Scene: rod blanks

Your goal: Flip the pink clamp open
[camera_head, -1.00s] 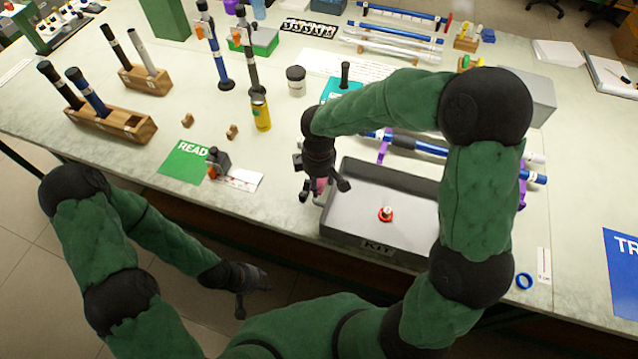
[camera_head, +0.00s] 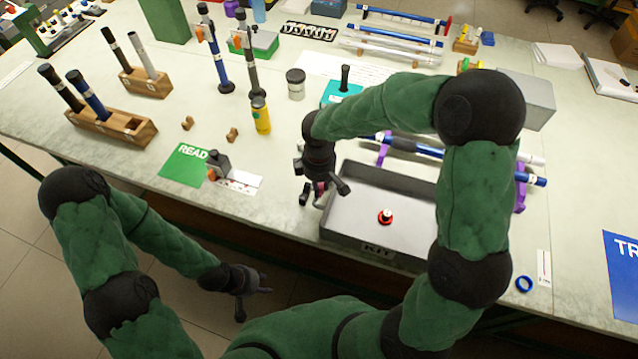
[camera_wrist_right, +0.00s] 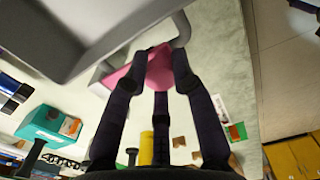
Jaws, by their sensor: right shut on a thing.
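The pink clamp (camera_wrist_right: 152,70) is between the fingertips of my right gripper (camera_wrist_right: 155,75) in the right wrist view, next to the wall of the grey tray. A grey curved part shows beside it. In the head view only a sliver of pink shows below my right gripper (camera_head: 325,188), at the left wall of the grey kit tray (camera_head: 385,236); my fingers hide the rest. I cannot tell how far the clamp's lever is turned. My left gripper (camera_head: 254,291) hangs in front of the table edge, fingers apart and empty.
A small red-based piece (camera_head: 385,216) lies in the tray. A blue rod (camera_head: 440,150) rests on purple supports behind it. A green READ card (camera_head: 186,165) and a dark device (camera_head: 217,163) lie to the left. A yellow bottle (camera_head: 261,115) stands further back.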

